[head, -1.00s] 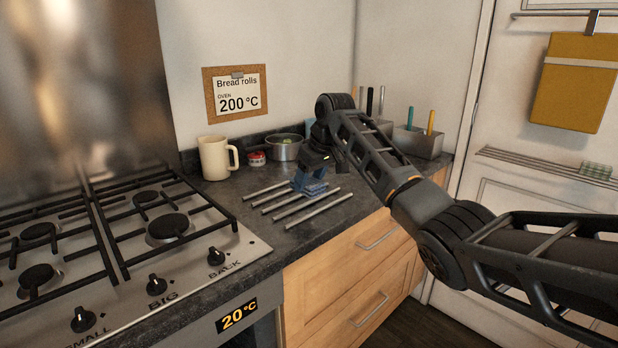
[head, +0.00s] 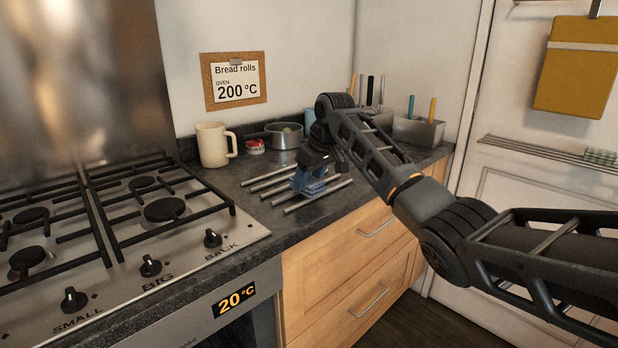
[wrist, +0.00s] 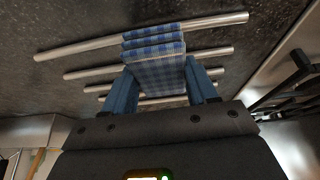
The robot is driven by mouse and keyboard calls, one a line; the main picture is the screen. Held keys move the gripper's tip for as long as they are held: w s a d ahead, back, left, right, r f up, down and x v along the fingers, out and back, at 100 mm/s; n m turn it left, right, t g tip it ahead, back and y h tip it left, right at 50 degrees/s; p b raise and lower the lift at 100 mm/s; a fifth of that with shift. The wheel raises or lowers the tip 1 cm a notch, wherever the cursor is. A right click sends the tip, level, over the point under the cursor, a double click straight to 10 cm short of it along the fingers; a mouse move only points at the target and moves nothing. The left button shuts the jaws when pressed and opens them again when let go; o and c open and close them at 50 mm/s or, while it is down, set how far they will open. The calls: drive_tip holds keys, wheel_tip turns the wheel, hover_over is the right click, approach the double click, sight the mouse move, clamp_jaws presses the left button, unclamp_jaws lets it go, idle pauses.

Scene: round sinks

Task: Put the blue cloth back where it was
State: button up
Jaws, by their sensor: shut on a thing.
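The blue checked cloth (wrist: 158,72) is folded and held between the two fingers of my gripper (wrist: 165,90) in the wrist view. In the head view the cloth (head: 309,184) shows as a small blue patch at the metal bars (head: 336,191) on the dark counter, below my gripper (head: 316,172). The bars run beneath the cloth in the wrist view. I cannot tell whether the cloth touches them. Part of the cloth is hidden by my gripper.
A cream mug (head: 213,145), a small red-and-white tin (head: 255,147) and a metal pot (head: 285,135) stand behind the bars. Metal holders (head: 418,131) with utensils stand at the back right. The gas hob (head: 120,225) lies left. A yellow towel (head: 577,66) hangs at right.

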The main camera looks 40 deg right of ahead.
drive_tip(key=shift+f, duration=0.55)
drive_tip(key=o, duration=1.1)
drive_tip(key=v, duration=0.7)
drive_tip(key=shift+s+r, duration=0.15)
drive_tip(key=shift+r, duration=0.25)
